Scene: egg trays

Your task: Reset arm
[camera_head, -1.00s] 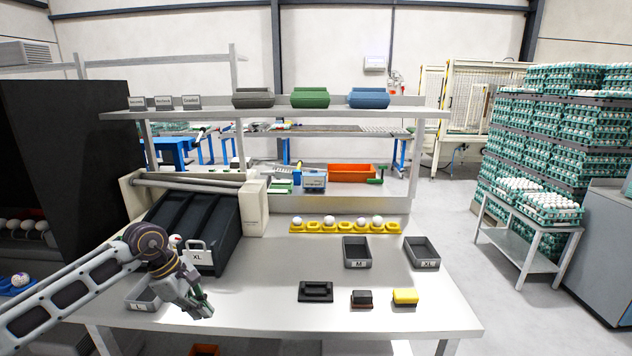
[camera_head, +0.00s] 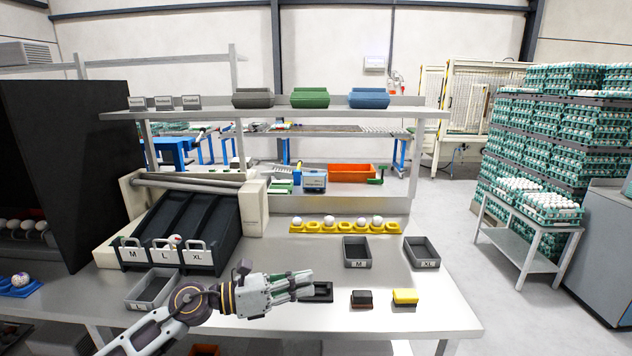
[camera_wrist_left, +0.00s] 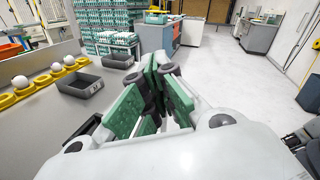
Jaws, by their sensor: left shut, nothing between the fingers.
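My left arm comes in from the lower left in the head view. My left gripper (camera_head: 303,284) is shut and empty, pointing right above the front of the table (camera_head: 440,312). It partly covers a black tool or tray (camera_head: 322,291). In the left wrist view the green-padded fingers (camera_wrist_left: 155,98) of the left gripper are together with nothing held. My right gripper is not in the head view.
Grey bins marked M (camera_head: 357,252) and XL (camera_head: 422,252), a yellow egg holder (camera_head: 345,228), a black-red block (camera_head: 362,299) and a yellow block (camera_head: 405,297) lie on the table. A grey bin (camera_head: 152,288) and dark sorting chute (camera_head: 190,222) stand left.

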